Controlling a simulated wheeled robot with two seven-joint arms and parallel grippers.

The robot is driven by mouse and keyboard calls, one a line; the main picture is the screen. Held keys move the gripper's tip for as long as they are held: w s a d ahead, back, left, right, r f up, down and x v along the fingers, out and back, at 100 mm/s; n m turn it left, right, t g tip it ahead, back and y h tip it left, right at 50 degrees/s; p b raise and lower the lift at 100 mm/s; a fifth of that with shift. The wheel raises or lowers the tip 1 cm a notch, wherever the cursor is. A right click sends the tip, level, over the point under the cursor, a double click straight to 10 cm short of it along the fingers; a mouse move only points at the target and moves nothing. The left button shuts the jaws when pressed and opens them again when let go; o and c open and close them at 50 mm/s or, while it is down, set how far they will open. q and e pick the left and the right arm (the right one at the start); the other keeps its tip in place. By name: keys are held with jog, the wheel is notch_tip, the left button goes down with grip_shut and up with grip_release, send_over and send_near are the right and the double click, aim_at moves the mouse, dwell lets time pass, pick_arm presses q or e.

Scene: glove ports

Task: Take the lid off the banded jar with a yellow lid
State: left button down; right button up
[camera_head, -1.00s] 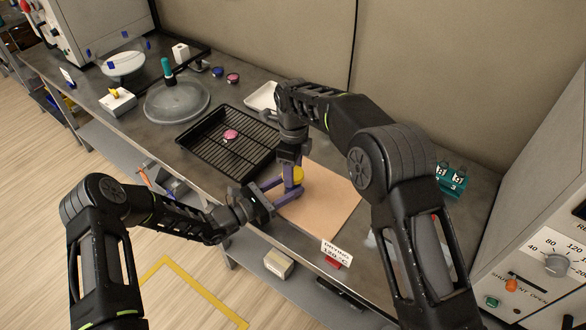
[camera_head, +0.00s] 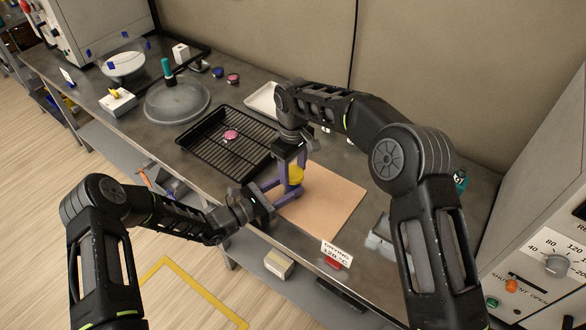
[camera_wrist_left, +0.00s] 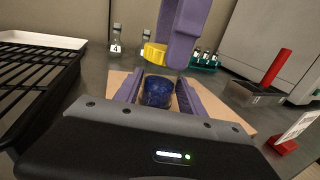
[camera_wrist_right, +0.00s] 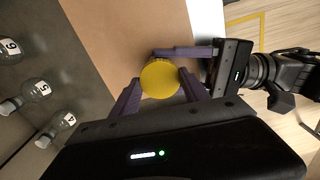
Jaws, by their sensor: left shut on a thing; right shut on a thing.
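The jar (camera_wrist_left: 157,91) is dark blue in the left wrist view, standing upright between the fingers of my left gripper (camera_wrist_left: 158,96), which is shut on it. The same gripper shows in the head view (camera_head: 282,193), where its fingers mostly hide the jar. The yellow lid (camera_wrist_right: 160,78) is between the fingertips of my right gripper (camera_wrist_right: 158,88), which is shut on it. In the left wrist view the lid (camera_wrist_left: 155,53) appears above the jar, with a visible gap between them. In the head view the lid (camera_head: 296,177) is over the left gripper's fingers. The jar's bands are not clear.
A tan mat (camera_head: 335,204) lies around the jar. A black rack tray (camera_head: 205,155) with a pink lid (camera_head: 231,135) is to the left, and a white tray (camera_head: 262,101) is behind. A drying sign (camera_head: 337,249) stands at the front edge. Numbered bottles (camera_wrist_right: 36,91) stand near the mat.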

jog(key=n, duration=1)
jog(key=shift+n, duration=0.4)
jog(key=n, duration=0.8)
jog(key=shift+r, duration=0.15)
jog(key=shift+r, duration=1)
